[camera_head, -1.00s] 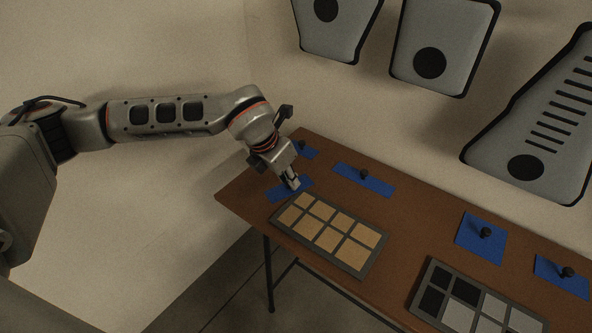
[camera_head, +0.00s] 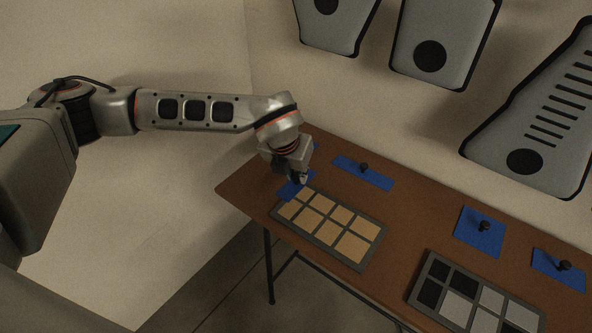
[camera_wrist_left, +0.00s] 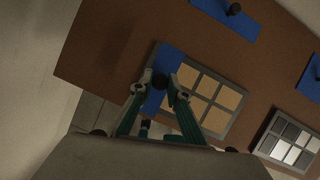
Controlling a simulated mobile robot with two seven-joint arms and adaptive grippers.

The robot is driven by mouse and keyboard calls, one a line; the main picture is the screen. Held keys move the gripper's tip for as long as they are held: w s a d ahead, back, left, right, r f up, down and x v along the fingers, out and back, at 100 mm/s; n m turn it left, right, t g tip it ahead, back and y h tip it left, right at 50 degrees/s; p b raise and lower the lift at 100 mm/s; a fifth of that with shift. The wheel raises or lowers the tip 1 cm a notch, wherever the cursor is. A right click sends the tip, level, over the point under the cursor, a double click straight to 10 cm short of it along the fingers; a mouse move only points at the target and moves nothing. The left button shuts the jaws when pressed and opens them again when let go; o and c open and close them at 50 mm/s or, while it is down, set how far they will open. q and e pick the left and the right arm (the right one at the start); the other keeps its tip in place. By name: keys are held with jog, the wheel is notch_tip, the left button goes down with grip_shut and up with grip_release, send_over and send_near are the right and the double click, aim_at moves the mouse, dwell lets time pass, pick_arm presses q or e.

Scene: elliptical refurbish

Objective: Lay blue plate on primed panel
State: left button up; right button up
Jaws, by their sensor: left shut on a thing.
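My left gripper (camera_head: 298,179) is shut on the black knob of a small blue plate (camera_head: 287,190). The plate is held at the left end of a grey-framed panel with tan squares (camera_head: 358,262); I cannot tell whether it touches. In the left wrist view the gripper (camera_wrist_left: 158,86) grips the knob, and the blue plate (camera_wrist_left: 170,62) covers the left column of the tan panel (camera_wrist_left: 222,128). A second grey-framed panel, with black and light grey squares (camera_head: 418,300), lies at the right. My right gripper is not in view.
Other knobbed blue plates lie on the brown table: a long one (camera_head: 348,168), a squarish one (camera_head: 470,238) and one at the right edge (camera_head: 548,275). Another is mostly hidden behind my gripper. Grey shapes (camera_head: 440,25) hang on the wall. The table between the panels is clear.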

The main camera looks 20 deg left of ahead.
aim_at(295, 186)
pick_arm(q)
jog(key=shift+f, duration=0.45)
jog(key=shift+f+b, duration=0.35)
jog(key=shift+f, duration=0.9)
jog(key=shift+f+b, duration=0.8)
jog(key=shift+f, duration=0.45)
jog(key=shift+f+b, duration=0.7)
jog(key=shift+f, duration=0.1)
